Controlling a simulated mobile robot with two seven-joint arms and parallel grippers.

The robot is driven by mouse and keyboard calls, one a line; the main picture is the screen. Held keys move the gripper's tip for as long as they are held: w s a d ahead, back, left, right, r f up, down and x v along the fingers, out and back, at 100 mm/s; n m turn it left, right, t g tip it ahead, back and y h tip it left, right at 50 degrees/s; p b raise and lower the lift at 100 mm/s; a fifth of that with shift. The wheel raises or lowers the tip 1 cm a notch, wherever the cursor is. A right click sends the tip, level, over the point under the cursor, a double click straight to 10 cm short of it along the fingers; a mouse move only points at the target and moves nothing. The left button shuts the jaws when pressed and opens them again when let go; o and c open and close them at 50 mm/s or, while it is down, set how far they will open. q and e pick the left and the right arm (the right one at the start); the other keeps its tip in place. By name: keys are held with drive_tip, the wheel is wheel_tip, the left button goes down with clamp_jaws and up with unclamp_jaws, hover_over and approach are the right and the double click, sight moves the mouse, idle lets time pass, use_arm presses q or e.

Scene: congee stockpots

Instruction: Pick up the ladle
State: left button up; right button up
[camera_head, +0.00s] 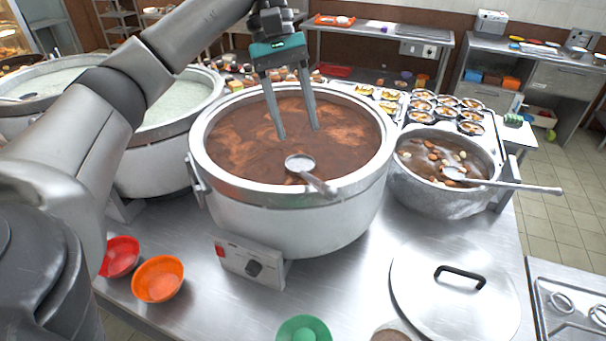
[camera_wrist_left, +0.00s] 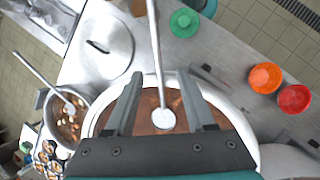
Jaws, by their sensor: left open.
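A metal ladle (camera_head: 300,163) rests in the large pot of brown congee (camera_head: 240,150), its handle tilted up over the front rim. In the left wrist view the round ladle bowl (camera_wrist_left: 163,119) lies at the congee surface and its long handle runs to the top edge. My left gripper (camera_head: 299,133) is open and empty above the pot, its fingers pointing down behind the ladle. In the left wrist view the handle passes between the two fingers (camera_wrist_left: 158,85) as seen from the camera, with no contact visible. My right gripper is not seen.
A smaller pot (camera_head: 440,195) on the right holds a second ladle (camera_head: 500,184). A pot of white congee (camera_head: 165,145) stands left. A lid (camera_head: 455,290), red bowl (camera_head: 120,257), orange bowl (camera_head: 158,279) and green bowl (camera_head: 303,330) lie in front.

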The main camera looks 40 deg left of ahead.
sight(312, 179)
use_arm(q)
drive_tip(key=x, duration=0.9)
drive_tip(key=shift+s+d, duration=0.2)
drive_tip(key=shift+d, duration=0.1)
drive_tip(key=p+x, duration=0.1)
drive_tip(key=x, duration=0.4)
drive_tip(key=shift+w+d+f+p, duration=0.15)
drive_tip(key=shift+p, duration=0.2)
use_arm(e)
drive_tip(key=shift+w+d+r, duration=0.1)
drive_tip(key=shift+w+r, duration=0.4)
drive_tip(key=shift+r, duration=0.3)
use_arm(q)
drive_tip(key=shift+c, duration=0.2)
clamp_jaws()
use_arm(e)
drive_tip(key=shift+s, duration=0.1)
